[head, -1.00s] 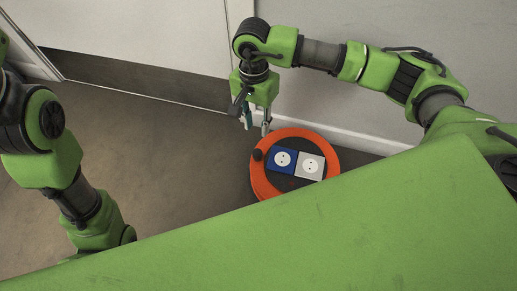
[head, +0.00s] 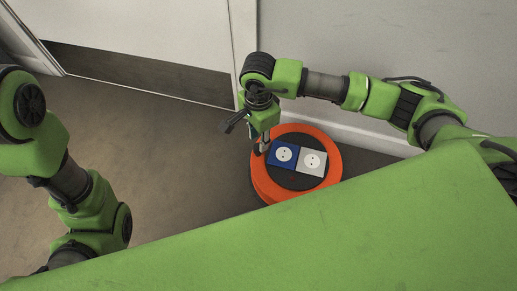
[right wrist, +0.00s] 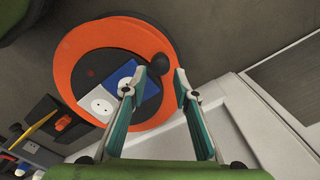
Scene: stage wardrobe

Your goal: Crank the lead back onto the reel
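The cable reel (head: 333,181) is an orange disc with a dark centre on the floor by the wall. Its centre carries a blue socket (head: 283,154) and a white socket (head: 313,162). My right gripper (head: 263,149) is over the reel's left rim, hiding the dark crank knob in the head view. In the right wrist view the knob (right wrist: 150,65) shows on the orange face (right wrist: 85,60), just beyond the parted fingertips (right wrist: 160,74). These are open, with nothing between the pads. I cannot tell if they touch the knob. My left gripper is out of view. I cannot make out the lead.
A white door with a dark kick plate (head: 130,75) and a grey wall (head: 350,40) stand behind the reel. Bare floor (head: 180,150) lies left of it. In the right wrist view, small dark items, one with an orange part (right wrist: 63,123), lie at the lower left.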

